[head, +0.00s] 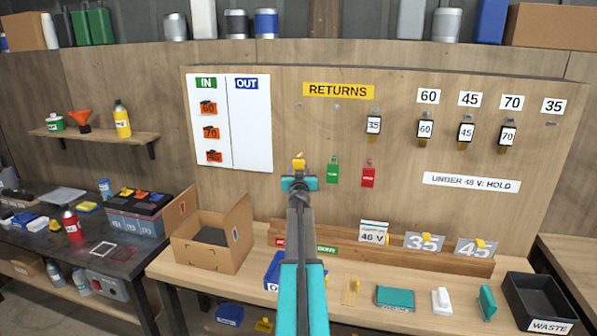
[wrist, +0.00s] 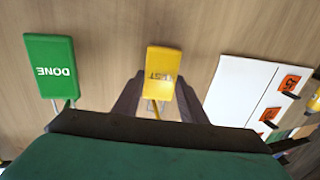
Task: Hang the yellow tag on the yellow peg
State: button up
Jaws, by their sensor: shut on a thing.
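My gripper (head: 299,180) is raised in front of the wooden back board, left of the green tag. In the wrist view, which is upside down, the dark fingers (wrist: 158,102) are shut on the yellow tag (wrist: 160,68), with its lettered face toward the camera. In the head view only a small yellow bit (head: 299,160) shows above the gripper. A thin yellow piece between the fingers (wrist: 155,110) may be the yellow peg, but I cannot tell. Whether the tag is on a peg is hidden.
A green tag (head: 333,170) and a red tag (head: 368,174) hang just to the right. The white IN/OUT board (head: 250,130) is on the left. Below are an open cardboard box (head: 208,255) and a bench with several items. A black waste bin (head: 540,300) stands far right.

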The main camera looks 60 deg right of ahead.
jog(key=o, duration=1.3)
jog(key=shift+c, duration=0.2)
jog(key=shift+s+a, duration=0.1)
jog(key=shift+a, duration=0.1)
jog(key=v, duration=1.3)
jog(key=shift+a, duration=0.2)
jog(key=shift+f, duration=0.1)
